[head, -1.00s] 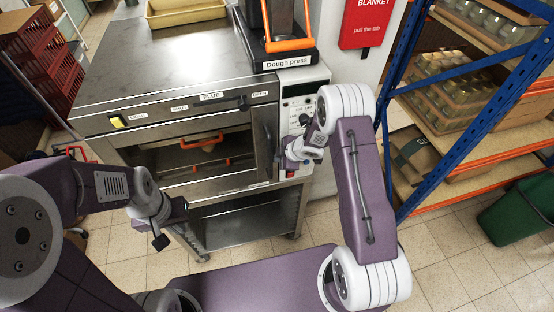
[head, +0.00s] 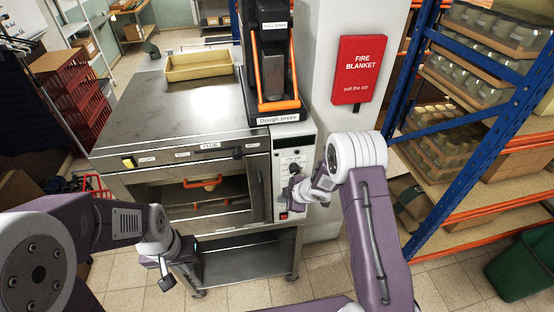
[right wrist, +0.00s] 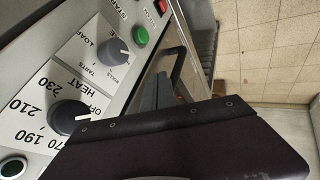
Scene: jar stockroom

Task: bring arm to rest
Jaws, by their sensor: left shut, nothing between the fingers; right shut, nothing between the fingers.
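My right gripper (head: 288,197) is shut and empty. It is small in the head view, in front of the oven's control panel (head: 291,160), and I cannot tell whether it touches it. The right wrist view shows the panel close up, with a heat knob (right wrist: 68,117), a second knob (right wrist: 114,51) and a green button (right wrist: 140,36). My left gripper (head: 166,280) is shut and empty, low at the left in front of the oven (head: 180,150). My purple and white arms are both bent.
A dough press (head: 272,70) and a yellow tray (head: 198,66) stand on the oven. A red fire blanket box (head: 357,70) hangs on the pillar. A blue-framed jar shelf (head: 418,75) and a green bin (head: 525,262) are at right. Red crates (head: 75,95) stand at left.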

